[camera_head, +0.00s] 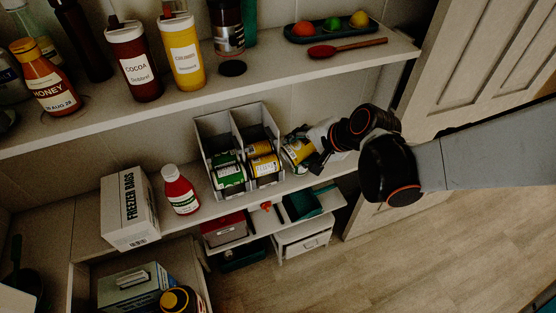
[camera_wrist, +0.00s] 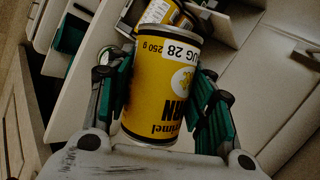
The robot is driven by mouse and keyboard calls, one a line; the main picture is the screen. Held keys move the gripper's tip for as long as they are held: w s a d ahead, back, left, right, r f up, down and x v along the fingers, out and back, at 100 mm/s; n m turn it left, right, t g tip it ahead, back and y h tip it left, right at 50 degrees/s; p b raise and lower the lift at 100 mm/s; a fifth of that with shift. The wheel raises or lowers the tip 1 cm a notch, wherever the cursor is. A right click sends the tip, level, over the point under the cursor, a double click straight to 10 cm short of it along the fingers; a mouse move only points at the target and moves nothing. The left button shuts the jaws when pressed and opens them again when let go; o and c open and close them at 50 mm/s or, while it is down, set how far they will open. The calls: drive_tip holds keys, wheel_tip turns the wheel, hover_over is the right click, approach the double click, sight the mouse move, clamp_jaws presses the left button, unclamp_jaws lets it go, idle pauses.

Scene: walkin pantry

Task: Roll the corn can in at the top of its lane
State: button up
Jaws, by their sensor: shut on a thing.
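The corn can (camera_head: 298,150) is yellow with a white label and silver rim. My gripper (camera_head: 312,150) is shut on it, just right of the two-lane can rack (camera_head: 203,135) and apart from the lanes. In the wrist view, the can (camera_wrist: 160,85) lies between the green finger pads of my gripper (camera_wrist: 163,100), its label upside down. The rack's left lane holds green-labelled cans (camera_head: 229,174). Its right lane holds yellow cans (camera_head: 264,164) toward the front, with the back part of that lane empty. Part of the held can is hidden by my gripper.
The upper shelf (camera_head: 270,75) with cocoa (camera_head: 139,65) and yellow (camera_head: 184,55) jars overhangs behind the rack. A panelled door (camera_head: 470,70) is at right.

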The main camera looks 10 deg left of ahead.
drive_tip(key=s+a+f+m+y+b, duration=0.1)
drive_tip(key=s+a+f+m+y, duration=0.15)
drive_tip(key=s+a, duration=0.3)
drive_tip(key=shift+m+h, duration=0.35)
drive_tip(key=shift+w+a+f+b, duration=0.15)
drive_tip(key=shift+w+a+f, duration=0.1)
drive_tip(key=shift+w+a, duration=1.55)
drive_tip(key=shift+w+a+f+b, duration=0.25)
drive_tip(key=shift+w+a, duration=0.6)
drive_tip(key=shift+w, duration=1.8)
drive_tip(key=shift+w+a+f+b, duration=0.1)
drive_tip(key=shift+w+a+f, duration=0.2)
drive_tip(key=shift+w+a, duration=1.5)
drive_tip(key=shift+w+d, duration=0.4)
drive_tip(key=shift+d, duration=0.1)
drive_tip(key=o, duration=1.5)
